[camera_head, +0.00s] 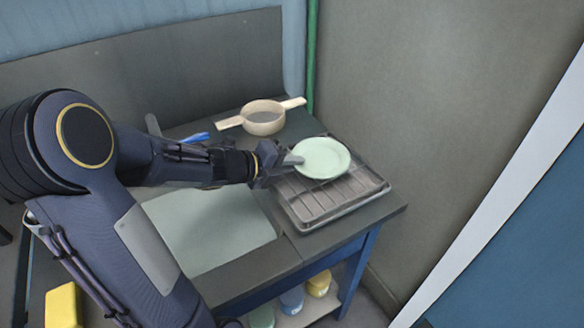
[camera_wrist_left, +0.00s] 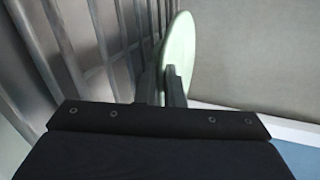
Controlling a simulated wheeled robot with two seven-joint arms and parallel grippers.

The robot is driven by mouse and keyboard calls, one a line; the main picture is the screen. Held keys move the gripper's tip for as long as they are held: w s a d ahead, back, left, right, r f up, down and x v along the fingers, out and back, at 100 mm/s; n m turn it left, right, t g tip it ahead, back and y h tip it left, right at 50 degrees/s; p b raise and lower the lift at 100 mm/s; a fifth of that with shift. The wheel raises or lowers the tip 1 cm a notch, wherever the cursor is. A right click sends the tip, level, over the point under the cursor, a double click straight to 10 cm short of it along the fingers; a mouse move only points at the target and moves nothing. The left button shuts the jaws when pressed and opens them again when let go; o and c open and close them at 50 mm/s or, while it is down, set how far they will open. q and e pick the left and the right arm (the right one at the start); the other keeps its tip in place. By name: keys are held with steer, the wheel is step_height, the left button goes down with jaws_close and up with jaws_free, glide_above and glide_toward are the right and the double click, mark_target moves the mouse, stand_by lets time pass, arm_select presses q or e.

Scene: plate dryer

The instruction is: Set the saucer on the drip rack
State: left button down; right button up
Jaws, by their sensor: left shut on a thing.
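The pale green saucer (camera_head: 322,158) is over the back part of the drip rack (camera_head: 318,205), a metal wire grid in a shallow tray at the table's right end. My left gripper (camera_head: 293,160) is shut on the saucer's left edge. In the left wrist view the saucer (camera_wrist_left: 181,52) shows nearly edge-on between the fingers (camera_wrist_left: 162,86), beside the rack's bars (camera_wrist_left: 90,45). I cannot tell whether the saucer touches the bars. My right gripper is not in view.
A beige two-handled pan or strainer (camera_head: 264,120) stands behind the rack to the left. A blue object (camera_head: 195,138) lies behind my left arm. A pale green mat (camera_head: 215,228) covers the table left of the rack. A wall rises close on the right. Several jars (camera_head: 291,299) stand on a lower shelf.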

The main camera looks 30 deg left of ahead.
arm_select(q)
steer(key=shift+f, duration=0.2)
steer(key=c, duration=1.8)
jaws_free()
